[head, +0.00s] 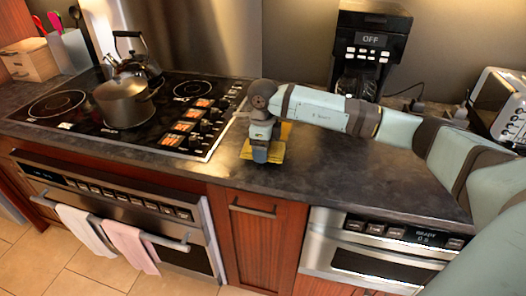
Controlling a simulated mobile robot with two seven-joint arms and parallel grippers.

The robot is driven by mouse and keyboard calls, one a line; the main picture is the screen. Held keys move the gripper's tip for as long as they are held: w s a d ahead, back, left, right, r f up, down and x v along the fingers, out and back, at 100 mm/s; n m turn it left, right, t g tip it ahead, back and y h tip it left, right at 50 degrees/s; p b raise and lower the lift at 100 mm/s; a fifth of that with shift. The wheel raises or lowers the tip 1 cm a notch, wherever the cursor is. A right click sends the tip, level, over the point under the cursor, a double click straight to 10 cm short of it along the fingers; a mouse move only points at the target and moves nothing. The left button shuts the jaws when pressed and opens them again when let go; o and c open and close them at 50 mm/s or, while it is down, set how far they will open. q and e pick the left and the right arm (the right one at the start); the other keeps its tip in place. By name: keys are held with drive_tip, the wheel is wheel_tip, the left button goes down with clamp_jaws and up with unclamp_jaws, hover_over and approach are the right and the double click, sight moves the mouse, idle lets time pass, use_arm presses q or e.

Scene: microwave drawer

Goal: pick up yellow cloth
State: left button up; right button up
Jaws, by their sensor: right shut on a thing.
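The yellow cloth (275,152) lies on the dark countertop just right of the cooktop, near the counter's front edge. My right gripper (262,155) points down over it and is shut on the cloth. The gripper and wrist cover the middle of the cloth, and yellow shows on both sides. Whether the cloth is lifted clear of the counter cannot be told. My left gripper does not show.
A cooktop (205,147) with a pot (124,103) and a kettle (138,60) is at left. A coffee maker (368,50) and a toaster (497,105) stand behind my right arm. A microwave drawer (380,262) is below the counter. Bare counter (375,180) lies right of the cloth.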

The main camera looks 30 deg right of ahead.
wheel_tip(320, 180, up, 18)
drive_tip(key=shift+r, duration=0.2)
drive_tip(key=shift+o, duration=0.4)
